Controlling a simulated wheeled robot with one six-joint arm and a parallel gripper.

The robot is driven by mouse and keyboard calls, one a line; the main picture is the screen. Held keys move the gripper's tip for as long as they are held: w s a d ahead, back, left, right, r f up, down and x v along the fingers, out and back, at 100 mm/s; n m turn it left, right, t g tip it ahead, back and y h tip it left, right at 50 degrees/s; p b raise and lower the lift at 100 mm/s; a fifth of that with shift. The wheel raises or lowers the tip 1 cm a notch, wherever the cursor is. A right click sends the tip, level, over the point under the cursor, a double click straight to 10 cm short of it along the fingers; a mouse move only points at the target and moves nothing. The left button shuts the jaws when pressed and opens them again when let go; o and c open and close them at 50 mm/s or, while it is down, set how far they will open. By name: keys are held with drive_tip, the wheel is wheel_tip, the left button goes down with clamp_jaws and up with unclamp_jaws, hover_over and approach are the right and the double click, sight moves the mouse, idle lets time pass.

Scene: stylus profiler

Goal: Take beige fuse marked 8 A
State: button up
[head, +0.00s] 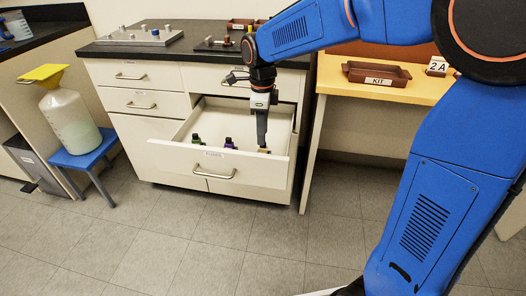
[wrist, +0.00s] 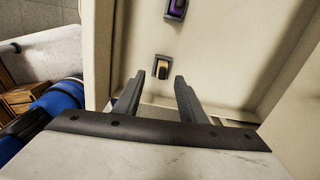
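A beige fuse (wrist: 162,70) with a dark base stands in the open drawer (head: 225,172). In the wrist view it shows just beyond and between my fingertips. No marking on it can be read. My gripper (wrist: 159,80) is open and nothing is between its fingers. In the head view my gripper (head: 262,146) points down into the right part of the drawer and largely hides the beige fuse there. A purple fuse (wrist: 176,8) shows farther up in the wrist view, and it is also in the head view (head: 229,143).
A green fuse (head: 196,139) stands at the drawer's left. The drawer walls are close around my gripper. A worktop (head: 185,42) with several parts lies above. A yellow table (head: 390,90) with a brown KIT tray (head: 377,75) is at right, a blue stool (head: 85,152) at left.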

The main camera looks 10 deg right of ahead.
sight(263, 150)
drive_tip(key=shift+w+d+f, duration=0.1)
drive_tip(key=shift+f, duration=1.45)
drive_tip(key=shift+w+d+f, duration=0.1)
drive_tip(key=shift+f, duration=1.4)
clamp_jaws()
